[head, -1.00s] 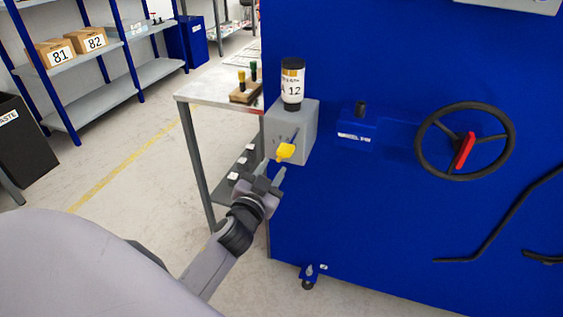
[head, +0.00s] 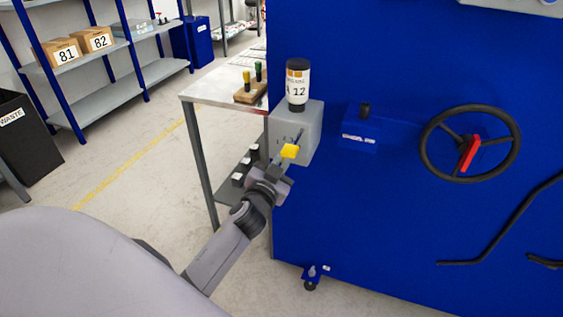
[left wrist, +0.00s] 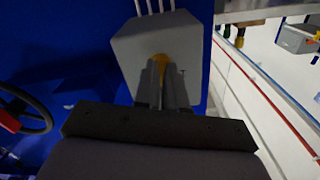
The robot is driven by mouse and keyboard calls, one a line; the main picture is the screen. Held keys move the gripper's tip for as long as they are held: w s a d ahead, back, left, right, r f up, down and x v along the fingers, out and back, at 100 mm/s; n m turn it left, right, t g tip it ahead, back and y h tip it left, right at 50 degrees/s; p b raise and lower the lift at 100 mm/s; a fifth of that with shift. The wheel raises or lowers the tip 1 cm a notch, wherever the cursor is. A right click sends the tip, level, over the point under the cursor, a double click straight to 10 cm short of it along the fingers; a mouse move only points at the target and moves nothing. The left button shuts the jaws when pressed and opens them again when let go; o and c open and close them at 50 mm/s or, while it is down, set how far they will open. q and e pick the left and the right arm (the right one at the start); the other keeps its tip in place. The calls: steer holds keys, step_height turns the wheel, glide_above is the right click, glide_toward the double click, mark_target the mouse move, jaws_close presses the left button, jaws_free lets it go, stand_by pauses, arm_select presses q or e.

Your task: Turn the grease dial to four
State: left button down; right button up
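The grease dial is a yellow knob (head: 289,151) on the front of a grey box (head: 310,125) fixed to the blue machine. Small numbers are printed beside it, too small to read surely. My left gripper (head: 283,162) is at the knob, its fingers close together on it. In the left wrist view my fingers (left wrist: 162,85) stand on either side of the yellow knob (left wrist: 161,60), with the grey box (left wrist: 140,45) behind. The fingers hide much of the knob, so its setting cannot be read. My right gripper is not in view.
A small blue box with a black knob (head: 361,125) and a black handwheel with a red handle (head: 470,145) are to the right. A metal table (head: 215,90) stands close on the left; open floor lies beyond.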

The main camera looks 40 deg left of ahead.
arm_select(q)
steer(key=shift+m, duration=0.3)
steer(key=m, duration=0.3)
steer(key=shift+m, duration=2.2)
steer(key=c, duration=1.2)
jaws_free()
steer(key=shift+s, duration=0.1)
